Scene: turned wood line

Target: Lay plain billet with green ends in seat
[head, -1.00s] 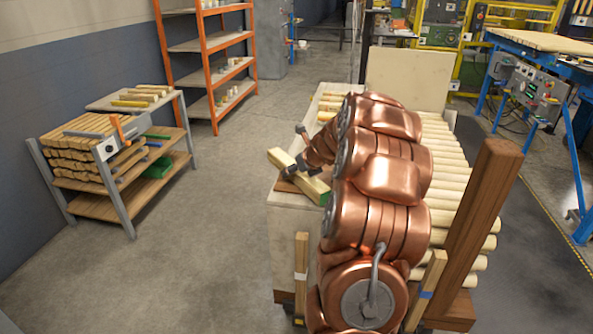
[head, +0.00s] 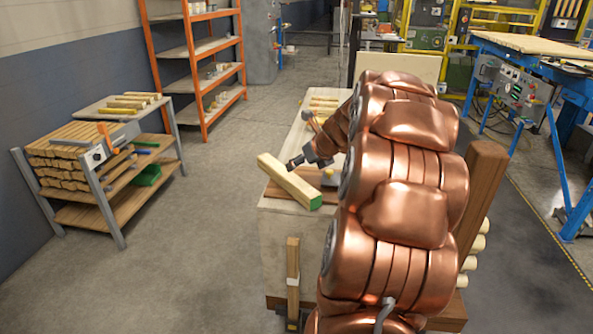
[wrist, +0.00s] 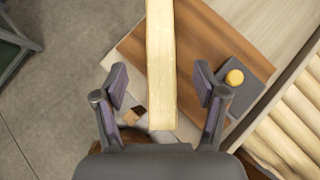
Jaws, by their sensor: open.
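The plain billet (head: 285,180) is a pale square bar with a green end facing the head camera. It lies across a brown board (head: 272,191) at the near end of the bench, with both ends reaching past the board. In the wrist view the billet (wrist: 161,65) runs from the top edge down between the two fingers of my gripper (wrist: 160,88). My gripper is open, with a visible gap on each side of the billet. In the head view my gripper (head: 294,163) is at the billet's far side, partly hidden. I cannot make out the seat's shape under the billet.
A dark grey block with a yellow button (wrist: 235,77) sits on the board, right of my gripper. Pale round bars (wrist: 290,135) lie beyond the bench edge. An upright post (head: 292,275) stands in front. A shelf of billets (head: 75,155) stands left; the floor between is clear.

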